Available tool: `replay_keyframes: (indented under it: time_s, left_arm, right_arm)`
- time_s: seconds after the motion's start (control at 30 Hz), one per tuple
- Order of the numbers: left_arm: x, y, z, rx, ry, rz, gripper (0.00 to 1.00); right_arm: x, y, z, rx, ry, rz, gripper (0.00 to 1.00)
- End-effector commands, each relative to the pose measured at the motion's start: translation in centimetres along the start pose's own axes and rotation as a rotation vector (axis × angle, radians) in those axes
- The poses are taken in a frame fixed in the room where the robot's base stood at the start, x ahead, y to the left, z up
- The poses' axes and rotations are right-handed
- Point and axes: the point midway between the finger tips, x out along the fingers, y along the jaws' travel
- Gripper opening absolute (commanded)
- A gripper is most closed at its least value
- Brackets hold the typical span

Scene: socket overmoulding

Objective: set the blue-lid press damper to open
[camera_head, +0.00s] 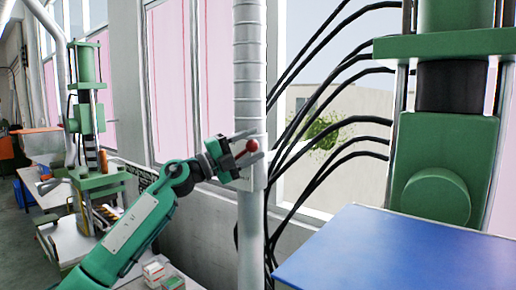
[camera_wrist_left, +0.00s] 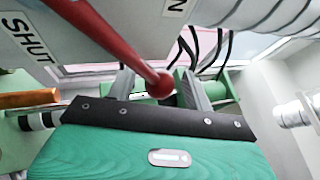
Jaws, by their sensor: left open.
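The damper lever is a red rod (camera_wrist_left: 115,42) ending in a red ball knob (camera_wrist_left: 160,86); in the head view the knob (camera_head: 252,145) shows in front of the vertical duct (camera_head: 249,75). In the left wrist view a SHUT label (camera_wrist_left: 27,38) is at left, and a label showing only an N (camera_wrist_left: 176,8) is at the top. The lever crosses between them. My left gripper (camera_head: 256,144) is open, with its fingers on either side of the knob; I cannot tell whether they touch it. My right gripper is out of view.
The blue lid (camera_head: 400,250) and green press (camera_head: 432,190) fill the right side. Black hoses (camera_head: 335,100) run between duct and press. Another green press (camera_head: 90,120) stands at far left. Small boxes (camera_head: 160,272) lie below my left arm.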

Motion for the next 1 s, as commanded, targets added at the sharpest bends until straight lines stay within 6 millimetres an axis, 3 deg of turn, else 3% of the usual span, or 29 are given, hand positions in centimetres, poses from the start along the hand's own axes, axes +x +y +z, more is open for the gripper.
replay_keyframes:
  time_s: [0.03,0.3,0.5,0.93,1.0]
  left_arm:
    - [-1.4,0.6,0.1,0.003,-0.003,0.002,0.52]
    - [-7.4,0.6,0.1,0.003,-0.004,0.001,0.52]
    - [-10.5,0.4,0.1,0.001,-0.002,0.001,0.52]
    - [-11.6,0.1,0.1,0.0,-0.001,0.0,0.52]
    - [-11.5,0.1,0.1,0.002,-0.001,-0.001,0.4]
  right_arm:
    - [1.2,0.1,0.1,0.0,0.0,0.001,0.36]
    - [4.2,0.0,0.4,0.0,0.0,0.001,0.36]
    - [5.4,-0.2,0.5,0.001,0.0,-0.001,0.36]
    - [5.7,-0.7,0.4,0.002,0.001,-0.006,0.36]
    - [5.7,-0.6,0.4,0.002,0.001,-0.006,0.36]
